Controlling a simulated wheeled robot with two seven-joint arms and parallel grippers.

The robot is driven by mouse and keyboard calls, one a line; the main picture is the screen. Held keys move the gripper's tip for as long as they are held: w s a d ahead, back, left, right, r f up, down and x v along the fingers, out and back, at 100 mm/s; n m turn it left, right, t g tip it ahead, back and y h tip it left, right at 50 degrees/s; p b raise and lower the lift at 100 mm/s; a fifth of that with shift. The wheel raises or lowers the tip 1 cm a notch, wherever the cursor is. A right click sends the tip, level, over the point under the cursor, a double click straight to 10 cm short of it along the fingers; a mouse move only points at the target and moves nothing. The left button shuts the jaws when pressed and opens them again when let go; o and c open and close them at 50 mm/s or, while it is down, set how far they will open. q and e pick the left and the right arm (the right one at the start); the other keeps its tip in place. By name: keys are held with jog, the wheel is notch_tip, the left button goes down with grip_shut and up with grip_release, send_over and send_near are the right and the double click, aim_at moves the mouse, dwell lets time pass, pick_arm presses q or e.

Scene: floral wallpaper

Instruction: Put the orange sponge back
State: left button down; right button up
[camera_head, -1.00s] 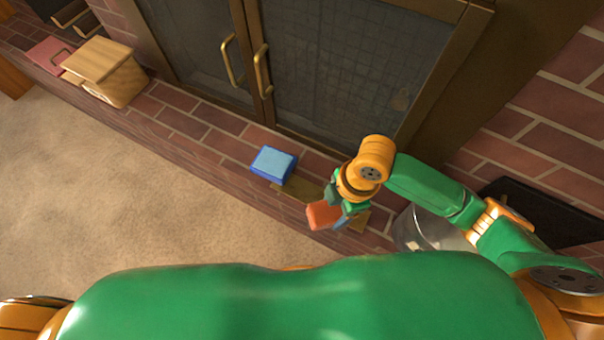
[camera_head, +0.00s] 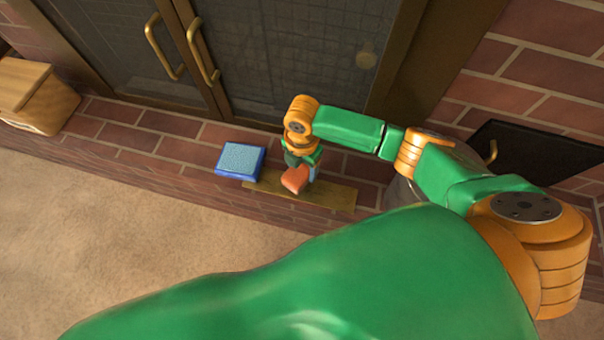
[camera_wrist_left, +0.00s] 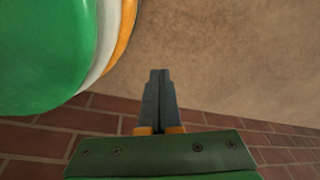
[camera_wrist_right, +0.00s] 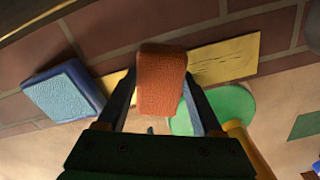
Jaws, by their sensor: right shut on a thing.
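The orange sponge (camera_head: 294,180) is held by my right gripper (camera_head: 301,172), just above a flat wooden board (camera_head: 335,196) on the brick ledge. In the right wrist view, the sponge (camera_wrist_right: 161,84) sits between the two fingers of the right gripper (camera_wrist_right: 163,95), with the board (camera_wrist_right: 225,61) behind it. A blue sponge (camera_head: 240,161) lies at the left end of the board; it also shows in the right wrist view (camera_wrist_right: 65,92). My left gripper (camera_wrist_left: 160,85) shows in the left wrist view with its fingers together and nothing between them.
The brick ledge (camera_head: 130,135) runs below dark glass doors with brass handles (camera_head: 204,52). A wooden box (camera_head: 36,95) stands at the left. A metal bucket lies partly hidden behind my right arm. A dark panel (camera_head: 535,152) is at the right. Carpet (camera_head: 120,230) lies in front.

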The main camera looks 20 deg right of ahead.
aim_at(302, 168)
notch_tip(302, 168, down, 2)
jog(key=shift+f, duration=0.1)
jog(key=shift+s, duration=0.1)
jog(key=o, duration=1.2)
pick_arm(q)
jog(key=shift+w+d, duration=0.35)
jog(key=shift+d, duration=0.1)
pick_arm(e)
notch_tip(302, 168, up, 12)
jog(key=p, duration=0.5)
jog(key=shift+f, duration=0.2)
pick_arm(q)
jog(key=s+a+r, duration=0.2)
jog(key=s+a, duration=0.1)
jog(key=s, duration=0.1)
jog(key=shift+s+a, duration=0.2)
jog(key=shift+s, duration=0.2)
pick_arm(e)
jog(key=shift+r, duration=0.35)
